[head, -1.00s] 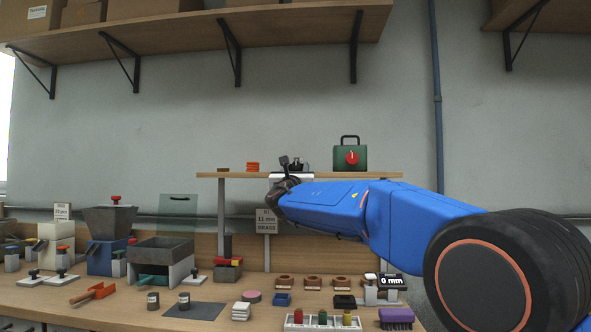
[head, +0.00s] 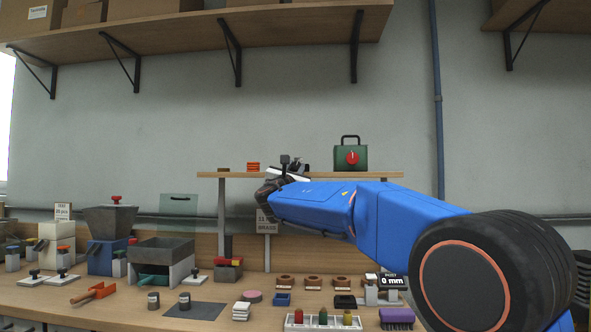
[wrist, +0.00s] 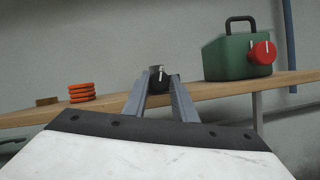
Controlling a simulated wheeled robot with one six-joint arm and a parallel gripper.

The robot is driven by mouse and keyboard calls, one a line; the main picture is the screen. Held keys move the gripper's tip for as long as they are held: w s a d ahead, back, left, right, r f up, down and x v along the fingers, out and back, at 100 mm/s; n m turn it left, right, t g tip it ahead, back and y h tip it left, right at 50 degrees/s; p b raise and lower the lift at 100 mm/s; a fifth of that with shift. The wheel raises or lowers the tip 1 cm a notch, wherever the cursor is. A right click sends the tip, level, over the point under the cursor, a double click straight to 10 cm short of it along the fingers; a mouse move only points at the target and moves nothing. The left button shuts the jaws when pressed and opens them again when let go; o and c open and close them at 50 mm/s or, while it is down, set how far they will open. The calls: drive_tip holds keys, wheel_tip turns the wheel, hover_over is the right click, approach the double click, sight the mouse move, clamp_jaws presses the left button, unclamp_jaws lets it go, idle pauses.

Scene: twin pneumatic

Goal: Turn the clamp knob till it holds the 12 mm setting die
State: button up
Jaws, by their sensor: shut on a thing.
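The clamp knob (wrist: 158,73) is a small dark knob with a pale mark on top, seen in the middle of the wrist view in front of the wooden shelf. My gripper (wrist: 161,80) has its two grey fingers shut on this knob, one on each side. In the head view my blue arm reaches to the raised shelf, and its wrist hides the fingertips and most of the clamp. I cannot make out the 12 mm setting die in either view.
A green case (head: 350,158) with a red knob stands on the shelf to the right, and orange rings (head: 253,167) lie to the left. A sign (head: 266,222) hangs below, partly covered. A display (head: 393,281) reads 0 mm. The bench below is crowded.

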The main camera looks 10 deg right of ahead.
drive_tip(key=o, duration=1)
drive_tip(key=shift+s+a, duration=0.1)
drive_tip(key=shift+s, duration=0.05)
drive_tip(key=v, duration=1.7)
